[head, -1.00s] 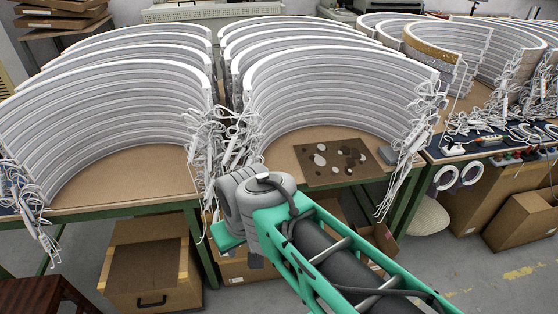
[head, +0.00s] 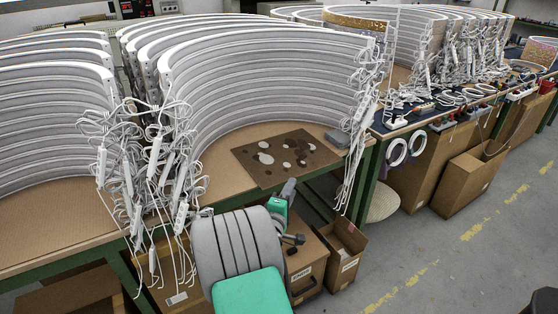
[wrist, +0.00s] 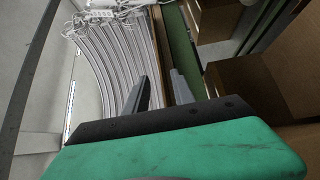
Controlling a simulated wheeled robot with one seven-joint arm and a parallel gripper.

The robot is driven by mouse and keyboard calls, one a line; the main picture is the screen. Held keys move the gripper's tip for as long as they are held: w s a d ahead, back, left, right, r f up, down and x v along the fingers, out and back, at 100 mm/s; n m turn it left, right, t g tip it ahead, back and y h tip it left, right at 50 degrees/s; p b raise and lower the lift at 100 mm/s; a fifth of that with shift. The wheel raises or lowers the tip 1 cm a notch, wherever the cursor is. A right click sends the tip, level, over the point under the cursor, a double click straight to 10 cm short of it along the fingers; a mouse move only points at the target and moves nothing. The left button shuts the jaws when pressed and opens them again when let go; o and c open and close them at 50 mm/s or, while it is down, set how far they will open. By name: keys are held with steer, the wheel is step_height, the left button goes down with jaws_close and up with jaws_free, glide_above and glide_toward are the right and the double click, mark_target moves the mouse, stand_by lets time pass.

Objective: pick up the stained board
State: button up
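The stained board (head: 285,158) is a flat brown sheet with white and dark round spots. It lies on the tan worktable (head: 225,178), in front of the curved white arcs, near the table's front edge. My gripper (wrist: 158,77) shows two grey fingers standing apart with nothing between them in the wrist view. In the head view my wrist is low, in front of the table edge and nearer than the board, with a clear gap to it; the fingers are partly hidden there. I cannot make out the board in the wrist view.
Large white arcs (head: 270,75) stand behind the board. Tangled white cables (head: 150,170) hang left of it, and more hang at its right. A small grey block (head: 337,139) lies right of the board. Cardboard boxes (head: 343,250) stand below; open floor lies right.

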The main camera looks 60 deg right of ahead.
steer(key=x, duration=0.6)
steer(key=shift+d, duration=0.1)
steer(key=shift+c, duration=0.5)
jaws_close()
